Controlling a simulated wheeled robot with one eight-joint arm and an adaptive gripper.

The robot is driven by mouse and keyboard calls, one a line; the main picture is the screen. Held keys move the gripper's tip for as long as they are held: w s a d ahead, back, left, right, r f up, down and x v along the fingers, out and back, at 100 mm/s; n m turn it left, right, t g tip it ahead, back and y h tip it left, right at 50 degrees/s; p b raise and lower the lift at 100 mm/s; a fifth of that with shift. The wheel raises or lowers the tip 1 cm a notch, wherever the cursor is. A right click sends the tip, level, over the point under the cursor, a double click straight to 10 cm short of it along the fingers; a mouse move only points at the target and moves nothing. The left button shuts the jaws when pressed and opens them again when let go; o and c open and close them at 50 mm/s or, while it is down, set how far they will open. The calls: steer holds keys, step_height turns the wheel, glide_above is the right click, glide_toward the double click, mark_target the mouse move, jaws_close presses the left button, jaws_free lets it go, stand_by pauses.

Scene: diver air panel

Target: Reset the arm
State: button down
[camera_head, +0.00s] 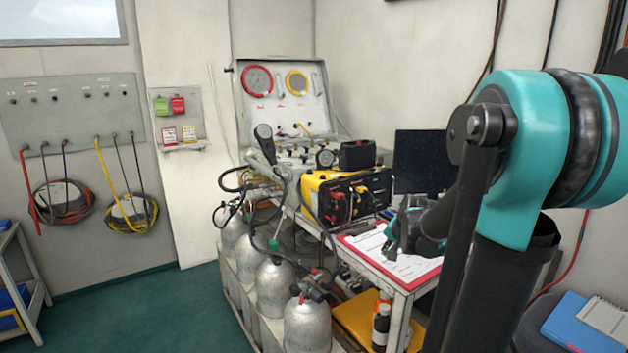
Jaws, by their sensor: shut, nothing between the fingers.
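My teal and black arm (520,160) fills the right side of the head camera view. My gripper (393,238) is shut and empty, over the right part of the white bench, in front of the dark monitor (418,160). It hangs over or near a red-edged clipboard with white paper (405,267); I cannot tell how high above it. Part of the gripper and wrist is hidden behind my own arm links.
The air panel (285,95) stands open on the bench, with a yellow and black unit (345,195) left of my gripper. Grey cylinders (275,290) with hoses stand before the bench. A blue binder (580,325) lies at lower right. The green floor (130,310) at left is clear.

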steer(key=s+a+f+n+g, duration=0.1)
steer(key=s+f+n, duration=0.1)
steer(key=s, duration=0.5)
steer(key=s+a+f+n, duration=0.1)
steer(key=s+f+n, duration=0.2)
steer(key=s, duration=0.5)
steer(key=s+a+f+n+g+h, duration=0.1)
steer(key=s+f+n, duration=0.2)
steer(key=s, duration=0.4)
steer(key=shift+s+a+f+g, duration=0.3)
steer(key=shift+f, duration=0.1)
